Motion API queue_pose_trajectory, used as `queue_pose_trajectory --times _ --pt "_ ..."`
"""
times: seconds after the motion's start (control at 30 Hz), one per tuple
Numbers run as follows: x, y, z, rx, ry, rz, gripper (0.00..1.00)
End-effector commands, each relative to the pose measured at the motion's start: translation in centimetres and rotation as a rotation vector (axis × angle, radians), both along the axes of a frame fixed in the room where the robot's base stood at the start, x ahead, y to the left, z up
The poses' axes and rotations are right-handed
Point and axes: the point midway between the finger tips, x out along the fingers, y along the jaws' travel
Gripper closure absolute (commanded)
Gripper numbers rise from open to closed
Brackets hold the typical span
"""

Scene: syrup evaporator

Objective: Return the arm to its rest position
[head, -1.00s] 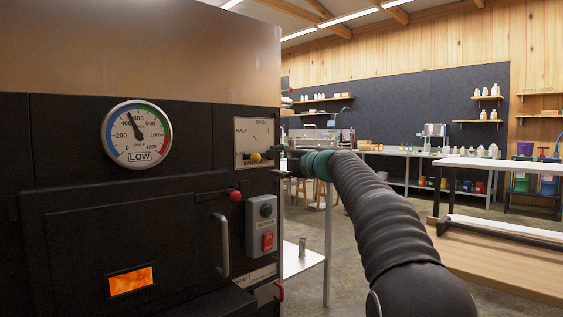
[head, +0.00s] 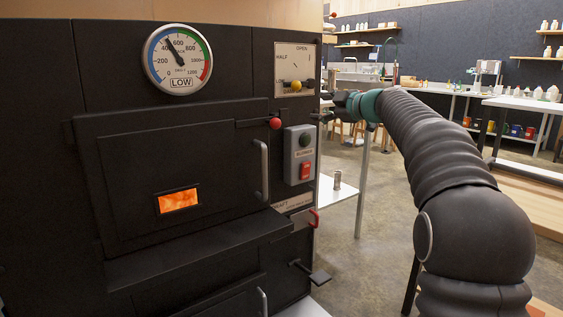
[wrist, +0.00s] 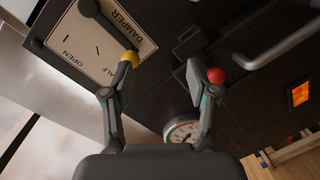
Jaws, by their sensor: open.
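My arm reaches from the lower right of the head view toward the evaporator's black front (head: 90,150). My gripper (head: 325,106) is at its far end, small and partly unclear, beside the damper plate (head: 295,60). In the wrist view my gripper (wrist: 162,65) is open with nothing between the fingers. The yellow damper knob (wrist: 131,57) shows at the left fingertip, and a red knob (wrist: 216,75) shows by the right one. I cannot tell whether either is touched. The yellow knob also shows in the head view (head: 296,86).
A gauge (head: 178,59) marked LOW sits above the firebox door (head: 180,140), whose window glows orange. A blower switch box (head: 299,155) and door handle (head: 263,170) stick out near my arm. A low shelf (head: 345,195) stands behind. Open floor lies between it and my arm.

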Motion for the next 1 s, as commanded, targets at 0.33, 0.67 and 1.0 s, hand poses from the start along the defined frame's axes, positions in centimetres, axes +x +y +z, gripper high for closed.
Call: queue_pose_trajectory --times 0.33,0.67,1.0 --pt "-4.0 -0.6 -11.7 0.317 0.610 -0.186 0.41" --pt "-15.3 -0.9 -18.9 0.529 1.078 -0.536 0.41" --pt "-32.5 -2.4 -24.0 0.626 1.302 -0.996 0.41"
